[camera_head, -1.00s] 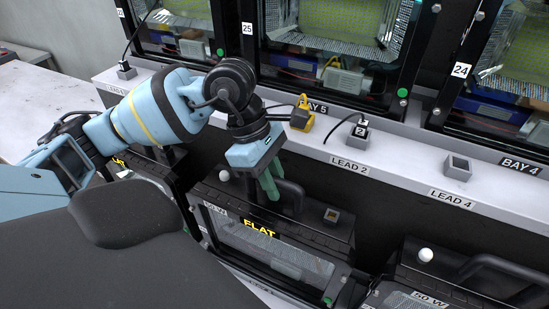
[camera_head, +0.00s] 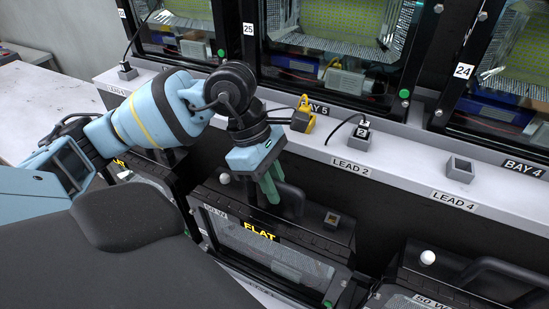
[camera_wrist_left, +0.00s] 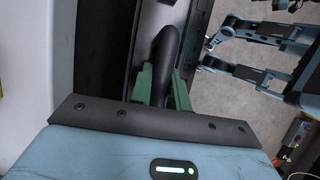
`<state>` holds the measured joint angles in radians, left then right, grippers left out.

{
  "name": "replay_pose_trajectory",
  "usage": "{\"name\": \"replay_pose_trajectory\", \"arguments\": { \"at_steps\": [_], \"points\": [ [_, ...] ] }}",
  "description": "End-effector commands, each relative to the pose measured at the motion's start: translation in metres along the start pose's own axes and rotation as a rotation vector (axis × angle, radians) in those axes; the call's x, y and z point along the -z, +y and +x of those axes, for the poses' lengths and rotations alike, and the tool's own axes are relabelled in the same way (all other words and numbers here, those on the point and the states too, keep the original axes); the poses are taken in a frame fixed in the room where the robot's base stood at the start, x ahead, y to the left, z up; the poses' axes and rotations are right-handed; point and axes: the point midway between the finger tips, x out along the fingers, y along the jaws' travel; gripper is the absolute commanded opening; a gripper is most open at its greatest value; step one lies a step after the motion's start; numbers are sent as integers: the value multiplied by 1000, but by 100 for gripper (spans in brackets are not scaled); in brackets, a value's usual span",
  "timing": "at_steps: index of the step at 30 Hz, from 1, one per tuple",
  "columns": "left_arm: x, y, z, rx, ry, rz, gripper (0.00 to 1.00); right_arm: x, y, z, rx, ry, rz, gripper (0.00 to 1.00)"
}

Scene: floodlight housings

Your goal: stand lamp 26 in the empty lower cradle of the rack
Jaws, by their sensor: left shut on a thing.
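My left gripper (camera_head: 270,188) is shut on the black handle of a dark floodlight housing (camera_head: 315,240) in the lower row, which carries a yellow FLAT label. In the left wrist view the green fingers (camera_wrist_left: 163,85) stand on both sides of the black handle (camera_wrist_left: 167,50). I cannot read a number on this lamp, so I cannot tell whether it is lamp 26. The rack (camera_head: 400,158) has a pale ledge above the lower row. I cannot make out an empty lower cradle. My right gripper is not seen in the head view.
Lamps tagged 25 (camera_head: 335,45) and 24 (camera_head: 510,100) stand in the upper row. A yellow padlock-like piece (camera_head: 305,117), a lead plug (camera_head: 360,138) and a grey socket (camera_head: 460,168) sit on the ledge. Another lower lamp (camera_head: 470,275) stands at right. A pale bench (camera_head: 45,110) is at left.

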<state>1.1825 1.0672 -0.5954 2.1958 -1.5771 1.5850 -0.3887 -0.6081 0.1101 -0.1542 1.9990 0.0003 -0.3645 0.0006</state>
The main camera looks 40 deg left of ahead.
Motion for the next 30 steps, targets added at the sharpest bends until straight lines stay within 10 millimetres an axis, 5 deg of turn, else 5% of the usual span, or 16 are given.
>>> {"name": "replay_pose_trajectory", "arguments": {
  "at_steps": [11,12,17,30],
  "points": [
    [-1,1,-1,-9,-8,3,0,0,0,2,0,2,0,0],
    [-2,1,-1,-9,-7,3,23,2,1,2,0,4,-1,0],
    [-1,1,0,-6,-5,2,43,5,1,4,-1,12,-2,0],
    [2,0,3,3,2,-1,43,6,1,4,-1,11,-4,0]
  ]
}}
